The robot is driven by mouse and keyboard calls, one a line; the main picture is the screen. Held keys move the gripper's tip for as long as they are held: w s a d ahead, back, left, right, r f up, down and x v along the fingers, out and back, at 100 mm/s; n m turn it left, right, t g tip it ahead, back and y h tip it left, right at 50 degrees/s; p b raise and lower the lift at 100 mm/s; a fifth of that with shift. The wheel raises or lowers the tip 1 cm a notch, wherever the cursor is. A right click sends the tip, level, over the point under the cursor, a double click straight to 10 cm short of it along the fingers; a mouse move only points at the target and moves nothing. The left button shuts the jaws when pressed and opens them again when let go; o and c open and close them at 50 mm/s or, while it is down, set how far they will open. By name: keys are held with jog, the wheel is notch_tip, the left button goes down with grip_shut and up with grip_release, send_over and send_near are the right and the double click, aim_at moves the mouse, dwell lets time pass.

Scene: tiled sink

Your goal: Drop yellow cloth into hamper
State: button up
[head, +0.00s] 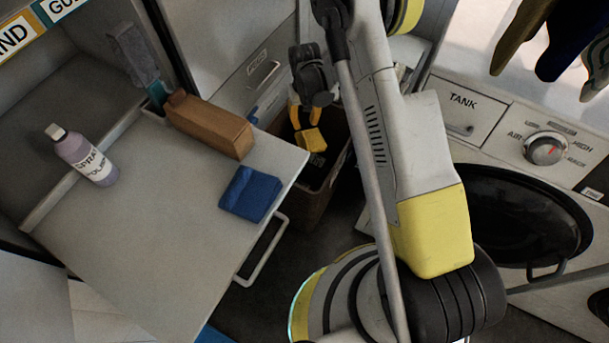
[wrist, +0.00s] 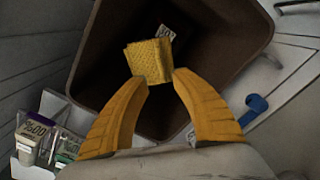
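The yellow cloth (wrist: 149,59) is a small textured block at the tips of my gripper (wrist: 159,77). The two orange fingers stand apart with the cloth's near end between them, seemingly touching both sides. The brown hamper (wrist: 88,75) opens below and beyond the cloth. In the head view the cloth (head: 311,139) hangs under my gripper (head: 306,125), over the hamper's mouth (head: 322,195). My arm hides part of the hamper's right side there.
A washing machine (head: 520,150) stands at right. A pale tag (wrist: 168,33) shows inside the hamper.

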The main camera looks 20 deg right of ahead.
jog(key=shift+r, duration=0.1)
notch_tip(320, 180, up, 12)
dwell(0.5)
dwell(0.4)
